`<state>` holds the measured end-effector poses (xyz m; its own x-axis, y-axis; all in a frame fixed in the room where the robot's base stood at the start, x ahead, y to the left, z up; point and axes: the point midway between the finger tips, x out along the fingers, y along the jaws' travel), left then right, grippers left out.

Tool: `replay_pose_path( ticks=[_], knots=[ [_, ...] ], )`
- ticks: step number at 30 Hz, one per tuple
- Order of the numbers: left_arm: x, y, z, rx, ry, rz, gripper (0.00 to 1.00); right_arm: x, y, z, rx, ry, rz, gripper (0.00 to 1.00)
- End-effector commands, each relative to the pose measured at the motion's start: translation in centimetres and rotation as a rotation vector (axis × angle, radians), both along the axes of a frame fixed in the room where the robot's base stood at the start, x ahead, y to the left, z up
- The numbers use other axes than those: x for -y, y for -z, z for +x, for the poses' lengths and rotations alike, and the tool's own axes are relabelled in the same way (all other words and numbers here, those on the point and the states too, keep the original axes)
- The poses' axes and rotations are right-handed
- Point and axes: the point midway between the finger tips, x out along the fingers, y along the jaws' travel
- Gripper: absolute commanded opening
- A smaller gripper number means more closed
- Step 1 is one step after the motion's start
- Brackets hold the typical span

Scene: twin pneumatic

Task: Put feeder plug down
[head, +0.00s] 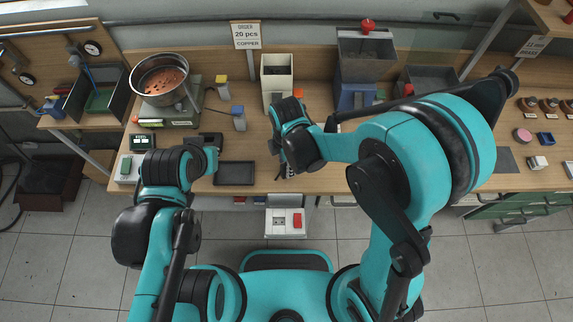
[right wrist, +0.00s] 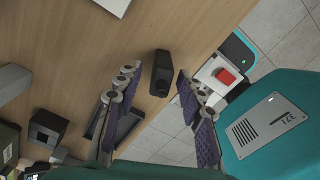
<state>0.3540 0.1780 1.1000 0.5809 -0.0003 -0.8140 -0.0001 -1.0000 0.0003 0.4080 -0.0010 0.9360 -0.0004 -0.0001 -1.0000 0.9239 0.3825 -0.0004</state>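A small black block-like object, probably the feeder plug (right wrist: 162,72), stands on the wooden bench in the right wrist view. My right gripper (right wrist: 157,80) is open, with one finger on each side of it. A gap shows between the plug and both fingers. In the head view my right wrist and forearm hide the plug and most of this gripper (head: 287,168). My left gripper (head: 211,141) is low over the left part of the bench, mostly hidden by its own arm, and its fingers cannot be made out.
A dark shallow tray (head: 235,173) lies near the bench's front edge between my grippers. A white box with a red switch (head: 297,221) hangs at the front edge, also in the right wrist view (right wrist: 226,76). A copper-filled bowl (head: 160,79) and a cream bin (head: 276,72) stand behind.

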Motion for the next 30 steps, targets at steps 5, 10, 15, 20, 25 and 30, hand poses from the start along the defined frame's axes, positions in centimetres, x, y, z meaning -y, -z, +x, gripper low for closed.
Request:
replay_pose_path(
  ticks=[5, 10, 15, 20, 25, 30],
  knots=[
    [0.0, -1.6, 0.0, 0.000, 0.000, 0.000, 0.00, 0.0, -4.6, -0.1, 0.000, 0.000, 0.000, 0.39],
    [0.0, -2.5, 0.0, 0.000, 0.000, 0.000, 0.00, 0.0, -7.9, -0.1, 0.000, 0.000, 0.000, 0.39],
    [0.0, -2.9, 0.0, 0.000, 0.000, 0.000, 0.00, 0.0, -9.8, 0.0, 0.000, 0.000, 0.000, 0.39],
    [0.0, -2.9, 0.0, 0.000, 0.000, 0.000, 0.00, 0.0, -10.3, 0.0, 0.000, 0.000, 0.000, 0.39],
    [0.0, -2.9, 0.0, 0.000, 0.000, 0.000, 0.00, 1.2, -11.2, -0.1, 0.028, 0.102, 0.014, 0.39],
    [0.0, -2.9, 0.0, 0.000, 0.000, 0.000, 0.00, 5.8, -14.5, -0.7, 0.144, 0.539, 0.094, 0.39]
  ],
)
